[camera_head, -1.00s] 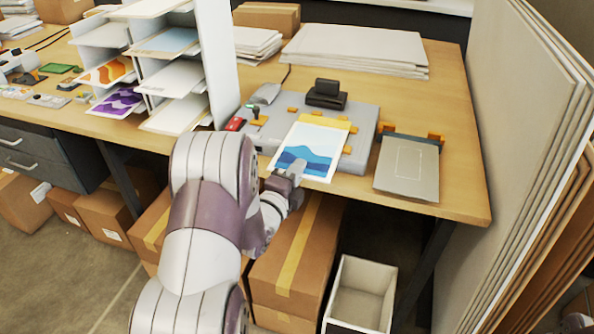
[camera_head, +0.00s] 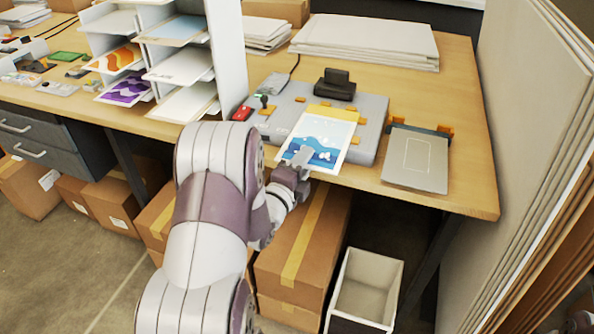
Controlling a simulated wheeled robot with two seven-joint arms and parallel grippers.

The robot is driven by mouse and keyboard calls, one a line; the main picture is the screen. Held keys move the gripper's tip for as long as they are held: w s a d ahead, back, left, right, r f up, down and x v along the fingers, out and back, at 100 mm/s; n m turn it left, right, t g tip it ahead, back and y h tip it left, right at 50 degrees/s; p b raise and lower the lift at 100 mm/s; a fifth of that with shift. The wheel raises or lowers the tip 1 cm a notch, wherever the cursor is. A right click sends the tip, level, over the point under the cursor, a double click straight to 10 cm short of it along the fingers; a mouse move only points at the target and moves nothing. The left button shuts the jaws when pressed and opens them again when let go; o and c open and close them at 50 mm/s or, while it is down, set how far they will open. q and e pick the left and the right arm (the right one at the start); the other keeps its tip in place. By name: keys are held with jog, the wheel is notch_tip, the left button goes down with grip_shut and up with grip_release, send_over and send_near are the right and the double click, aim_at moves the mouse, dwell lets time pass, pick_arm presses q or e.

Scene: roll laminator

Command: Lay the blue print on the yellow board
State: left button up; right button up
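The blue print (camera_head: 330,132), a white-bordered sheet with blue waves, lies over the grey laminator bed, its near end at the table's front edge. A yellow band shows past its far edge and looks like the yellow board (camera_head: 333,113), mostly hidden under the print. The print looks nearly flush with it, but I cannot tell whether they touch everywhere. White patches break up the blue waves. My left gripper (camera_head: 302,158) is at the print's near-left edge, one finger over the sheet, and appears shut on it; the lower finger is hidden. My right gripper is not in view.
The grey laminator (camera_head: 373,118) carries a black block (camera_head: 335,86) and orange guides. A grey plate (camera_head: 416,160) lies to its right. A white rack (camera_head: 228,50) with prints stands left. White boards are stacked behind. Tall panels (camera_head: 540,120) border the right side.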

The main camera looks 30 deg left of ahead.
pick_arm(q)
jog(key=s+d, duration=0.1)
jog(key=s, duration=1.1)
jog(key=shift+d+b, duration=0.2)
jog(key=shift+b, duration=0.2)
jog(key=shift+s, duration=0.1)
